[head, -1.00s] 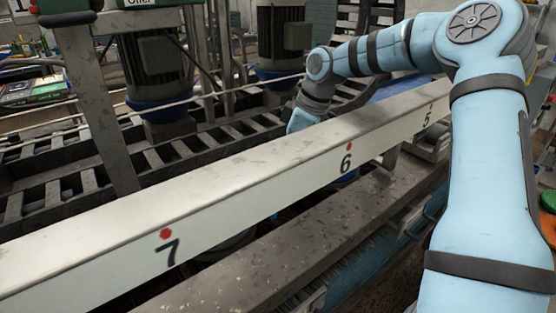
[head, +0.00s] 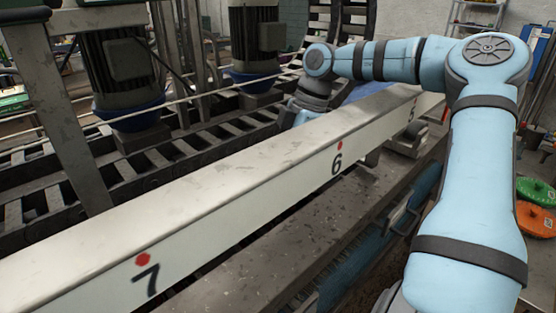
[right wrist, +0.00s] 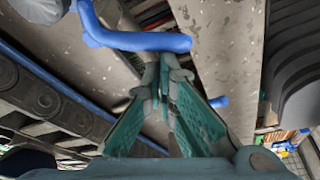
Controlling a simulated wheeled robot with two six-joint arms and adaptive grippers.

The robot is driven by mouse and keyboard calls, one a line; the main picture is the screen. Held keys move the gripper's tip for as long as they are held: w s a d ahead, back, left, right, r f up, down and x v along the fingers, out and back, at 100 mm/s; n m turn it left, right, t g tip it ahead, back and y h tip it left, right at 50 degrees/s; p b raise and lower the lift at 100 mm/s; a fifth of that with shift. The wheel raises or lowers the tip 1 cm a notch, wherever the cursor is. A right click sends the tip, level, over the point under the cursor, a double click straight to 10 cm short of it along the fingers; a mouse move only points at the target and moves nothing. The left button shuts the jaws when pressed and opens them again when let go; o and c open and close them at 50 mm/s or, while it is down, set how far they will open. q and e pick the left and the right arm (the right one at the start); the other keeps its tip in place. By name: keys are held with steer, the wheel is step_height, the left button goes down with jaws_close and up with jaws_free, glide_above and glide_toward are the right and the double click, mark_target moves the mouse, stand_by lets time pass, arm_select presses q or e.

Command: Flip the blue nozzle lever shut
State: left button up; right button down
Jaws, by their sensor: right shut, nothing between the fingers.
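The blue nozzle lever (right wrist: 140,40) is a bent blue bar across the upper part of the right wrist view. My right gripper (right wrist: 162,66) is shut with nothing between its teal fingers. Its tips are close to the lever's underside in the picture; I cannot tell whether they touch it. In the head view my right arm reaches over the white beam, with its wrist (head: 311,92) on the far side. The beam hides the fingers and lever there. My left gripper is in neither current view.
The long white beam (head: 215,178) with red dots and numbers crosses the head view. Motors (head: 130,68) stand behind it over a slatted dark conveyor (head: 60,188). A grey ledge (head: 270,255) runs in front. Another blue rod (right wrist: 218,101) shows right of my fingers.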

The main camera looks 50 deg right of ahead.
steer(key=n+p, duration=0.1)
steer(key=s+d+n, duration=0.1)
steer(key=shift+s+d+r+n+g+p, duration=0.1)
steer(key=shift+d+n+g+p, duration=0.05)
steer(key=shift+n+g+p, duration=0.25)
arm_select(q)
steer(key=shift+s+r, duration=0.3)
steer(key=shift+r, duration=0.3)
steer(key=shift+s+r, duration=0.3)
steer(key=shift+r, duration=0.3)
arm_select(e)
steer(key=shift+s+d, duration=0.4)
steer(key=v, duration=1.2)
steer(key=shift+d, duration=0.25)
